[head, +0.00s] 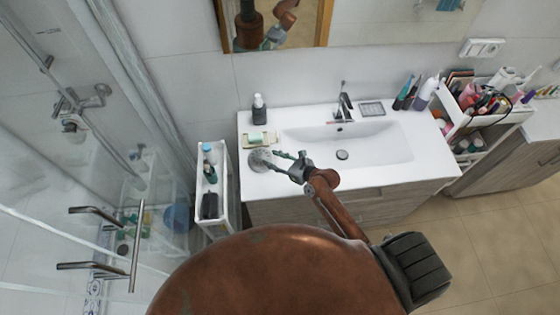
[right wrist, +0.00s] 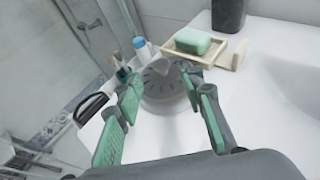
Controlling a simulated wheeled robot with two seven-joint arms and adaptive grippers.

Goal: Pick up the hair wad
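A grey round thing with dark slots (head: 262,160) sits on the white counter at the left of the sink. It also shows in the right wrist view (right wrist: 165,84), with a greyish lump on top. I cannot clearly tell a hair wad apart from it; the lump may be the wad. My right gripper (head: 281,161) is open just right of this grey thing in the head view. In the right wrist view, its green-padded fingers (right wrist: 165,95) are spread, with the grey thing beyond and between their tips. My left gripper is not in view.
A green soap on a wooden dish (head: 262,144) and a dark bottle (head: 259,107) stand behind the grey thing. A narrow white cart (head: 229,207) is at the left. The sink basin (head: 380,145) and faucet (head: 345,102) are at the right. Several bottles stand farther right.

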